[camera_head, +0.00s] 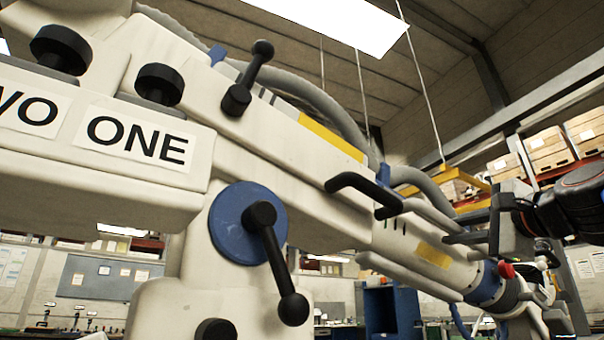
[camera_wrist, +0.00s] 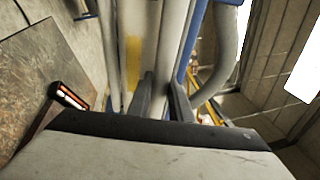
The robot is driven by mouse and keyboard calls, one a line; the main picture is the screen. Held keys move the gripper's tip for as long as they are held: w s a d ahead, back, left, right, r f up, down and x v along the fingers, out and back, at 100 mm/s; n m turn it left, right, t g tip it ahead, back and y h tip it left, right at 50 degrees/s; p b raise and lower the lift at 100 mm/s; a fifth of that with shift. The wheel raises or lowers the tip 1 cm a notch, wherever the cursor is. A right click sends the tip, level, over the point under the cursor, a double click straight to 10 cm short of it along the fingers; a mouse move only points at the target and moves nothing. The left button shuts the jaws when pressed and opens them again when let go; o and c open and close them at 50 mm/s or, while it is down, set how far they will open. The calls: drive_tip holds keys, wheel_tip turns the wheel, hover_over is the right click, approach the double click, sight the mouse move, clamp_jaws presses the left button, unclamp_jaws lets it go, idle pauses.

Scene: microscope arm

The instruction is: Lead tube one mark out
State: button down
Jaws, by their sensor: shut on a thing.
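The lead tube (camera_head: 415,250) is a pale tube coming out of the lower right end of the white beam marked ONE (camera_head: 290,160). It bears a yellow label and a few small dark and green marks near the beam's mouth. A pale rail (camera_head: 428,214) runs along its upper side. My gripper (camera_head: 462,238) reaches in from the right and appears shut on this rail; the exact contact is hard to see. In the wrist view my gripper (camera_wrist: 163,102) shows two dark fingers close together, with the pale tube (camera_wrist: 145,45) running away beyond them.
A black handle (camera_head: 362,188) sticks out from the beam. A blue disc (camera_head: 228,225) with a black lever is at the joint. A blue collar (camera_head: 487,285) and a red knob (camera_head: 506,270) lie just below my gripper. A grey hose (camera_head: 330,105) runs above the beam.

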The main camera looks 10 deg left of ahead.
drive_tip(key=shift+w+d+f, duration=0.1)
drive_tip(key=shift+w+f, duration=0.05)
drive_tip(key=shift+w+d+f, duration=0.1)
drive_tip(key=shift+w+d, duration=0.25)
drive_tip(key=shift+w+d+f, duration=0.15)
drive_tip(key=shift+w+d, duration=0.25)
drive_tip(key=shift+d, duration=0.05)
idle(0.5)
drive_tip(key=c, duration=0.8)
unclamp_jaws()
drive_tip(key=shift+s, duration=0.15)
drive_tip(key=v, duration=1.7)
drive_tip(key=shift+s, duration=0.1)
